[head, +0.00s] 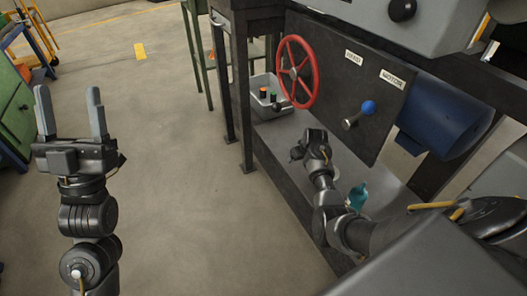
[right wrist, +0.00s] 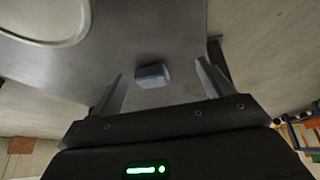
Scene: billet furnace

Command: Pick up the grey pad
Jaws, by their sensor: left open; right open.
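The grey pad (right wrist: 153,76) is a small block with rounded edges. It lies on a grey metal shelf (right wrist: 160,25) in the right wrist view. My right gripper (right wrist: 160,69) is open, with one finger on each side of the pad and a gap to both; I cannot tell how far above the shelf the fingertips are. In the head view my right gripper (head: 314,145) is over the shelf below the dark panel, its fingers hard to make out, and I do not see the pad there. My left gripper (head: 69,100) is open and empty above the floor.
A red handwheel (head: 297,72) and a blue-knobbed lever (head: 360,114) stick out from the dark panel (head: 345,70). A teal object (head: 357,196) is beside my right arm.

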